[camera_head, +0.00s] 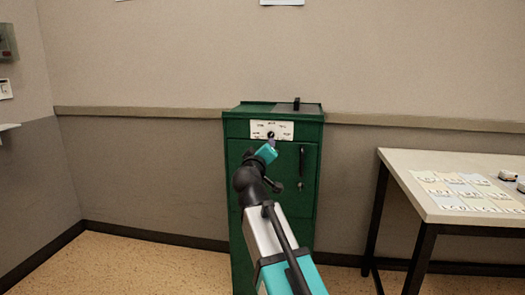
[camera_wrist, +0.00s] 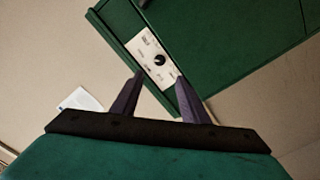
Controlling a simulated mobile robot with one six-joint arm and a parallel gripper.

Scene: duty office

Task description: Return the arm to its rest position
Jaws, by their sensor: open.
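My arm reaches forward from the bottom of the head view toward a green cabinet (camera_head: 238,185) against the wall. My gripper (camera_head: 272,144) is in front of the cabinet's upper part, just below the white dial plate (camera_head: 285,130). In the wrist view my gripper (camera_wrist: 158,88) is open, its two dark fingers apart with nothing between them. The white plate (camera_wrist: 144,46) with a black round knob (camera_wrist: 159,60) lies just beyond the fingertips. I cannot tell how large the gap to the knob is.
A white-topped table (camera_head: 400,160) with dark legs stands at the right, with a sheet of cards (camera_head: 465,190) and small items on it. The cabinet has a dark door handle (camera_head: 302,160). Wall boxes (camera_head: 8,42) are at the far left. The floor left of the cabinet is clear.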

